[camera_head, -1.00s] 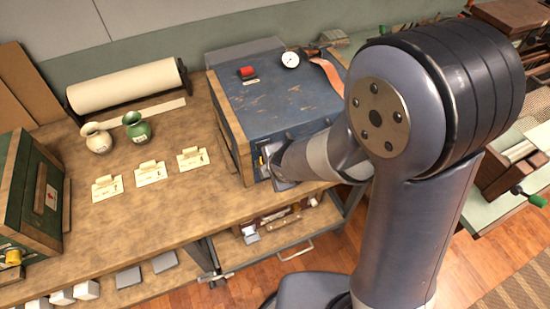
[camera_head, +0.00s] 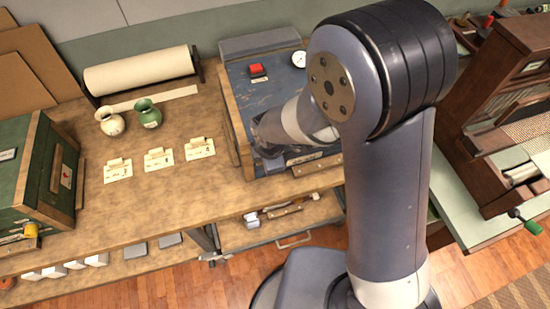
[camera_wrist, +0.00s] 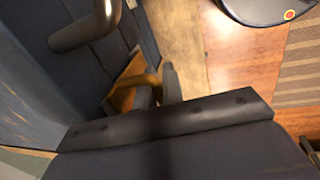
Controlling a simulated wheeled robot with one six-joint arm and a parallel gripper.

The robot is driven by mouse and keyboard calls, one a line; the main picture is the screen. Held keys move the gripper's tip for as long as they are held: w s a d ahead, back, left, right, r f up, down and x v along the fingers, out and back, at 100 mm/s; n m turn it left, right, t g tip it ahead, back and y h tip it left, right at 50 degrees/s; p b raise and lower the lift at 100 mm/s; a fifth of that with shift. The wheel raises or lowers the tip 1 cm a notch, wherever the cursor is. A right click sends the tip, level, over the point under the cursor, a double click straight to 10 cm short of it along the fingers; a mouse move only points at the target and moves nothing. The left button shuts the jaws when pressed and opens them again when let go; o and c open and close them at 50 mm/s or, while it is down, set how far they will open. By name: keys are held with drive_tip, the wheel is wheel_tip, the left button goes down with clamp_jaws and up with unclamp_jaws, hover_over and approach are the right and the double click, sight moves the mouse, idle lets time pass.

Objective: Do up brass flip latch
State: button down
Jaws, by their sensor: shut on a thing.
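The blue worn chest (camera_head: 288,93) stands on the workbench, and my arm reaches its front side. In the head view my arm hides my fingertips and the latch. In the wrist view my gripper (camera_wrist: 157,90) is low at the chest's blue side (camera_wrist: 38,75). Its dark fingers are shut on a brass-coloured piece (camera_wrist: 126,84), which looks like the flip latch. The fingers cover part of it, so I cannot tell whether it is fastened.
A red block (camera_head: 255,70) and a white-faced gauge (camera_head: 299,59) are at the chest's top. Paper cards (camera_head: 158,160), two small vases (camera_head: 148,113) and a green box (camera_head: 33,170) stand to the left. An open drawer (camera_head: 275,230) juts out below. A loom (camera_head: 500,110) stands right.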

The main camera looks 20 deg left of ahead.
idle(0.6)
drive_tip(key=c, duration=1.8)
unclamp_jaws()
drive_tip(key=shift+w, duration=0.1)
drive_tip(key=shift+r, duration=0.15)
wheel_tip(320, 180, up, 10)
drive_tip(key=s+b, duration=0.1)
drive_tip(key=shift+s+d+r+b, duration=0.2)
drive_tip(key=shift+d+r+b, duration=0.05)
drive_tip(key=shift+d+b, duration=0.1)
drive_tip(key=shift+f, duration=0.1)
wheel_tip(320, 180, down, 11)
drive_tip(key=w+p, duration=0.1)
drive_tip(key=shift+w+a+r+p, duration=0.15)
drive_tip(key=shift+a+r+p, duration=0.05)
drive_tip(key=shift+a+p, duration=0.2)
